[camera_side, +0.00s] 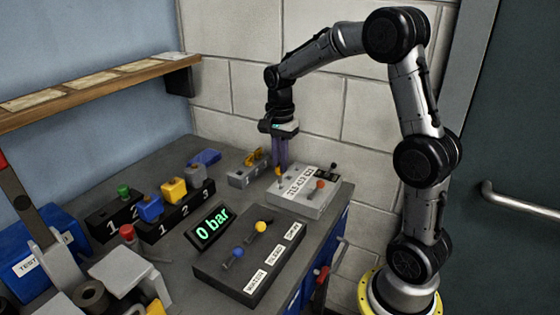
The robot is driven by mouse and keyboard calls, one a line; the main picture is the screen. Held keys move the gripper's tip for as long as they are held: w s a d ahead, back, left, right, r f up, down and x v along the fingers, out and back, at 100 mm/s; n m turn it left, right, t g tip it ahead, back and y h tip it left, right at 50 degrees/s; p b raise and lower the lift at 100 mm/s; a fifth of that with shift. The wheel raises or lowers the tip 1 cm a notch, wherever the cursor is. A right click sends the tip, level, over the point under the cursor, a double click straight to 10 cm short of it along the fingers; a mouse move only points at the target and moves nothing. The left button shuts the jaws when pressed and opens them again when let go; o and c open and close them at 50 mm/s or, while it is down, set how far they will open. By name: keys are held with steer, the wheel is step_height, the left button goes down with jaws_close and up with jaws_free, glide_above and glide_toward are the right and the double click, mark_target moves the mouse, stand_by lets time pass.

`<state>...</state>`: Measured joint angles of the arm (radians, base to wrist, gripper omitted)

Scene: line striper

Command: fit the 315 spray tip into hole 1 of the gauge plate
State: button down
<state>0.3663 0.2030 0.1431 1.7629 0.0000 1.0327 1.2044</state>
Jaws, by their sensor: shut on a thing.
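My gripper (278,166) points straight down at the back left of a pale block (303,205) whose label seems to start with 315. It is shut on a small yellow piece, apparently the 315 spray tip (278,172), mostly covered by the fingers. I cannot tell whether the tip is still seated in the block or just clear of it. A black block numbered 1, 2, 3 (178,222) stands to the left, with blue, yellow and grey pieces on it. Another black block (112,222) shows 1 and 2. I cannot tell which is the gauge plate; no hole is visible.
A red-knobbed piece (320,184) stands on the pale block. A grey block with a yellow part (246,178) sits left of my gripper. A display reading 0 bar (211,226) and a lever panel (250,265) lie in front. A wooden shelf (100,92) overhangs the left.

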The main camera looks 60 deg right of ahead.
mark_target(280, 174)
steer(key=shift+f, duration=2.1)
stand_by(1.3)
steer(key=c, duration=0.8)
jaws_free()
steer(key=shift+c, duration=0.2)
steer(key=shift+o, duration=0.3)
steer(key=shift+o, duration=1.3)
steer(key=shift+r, duration=3.5)
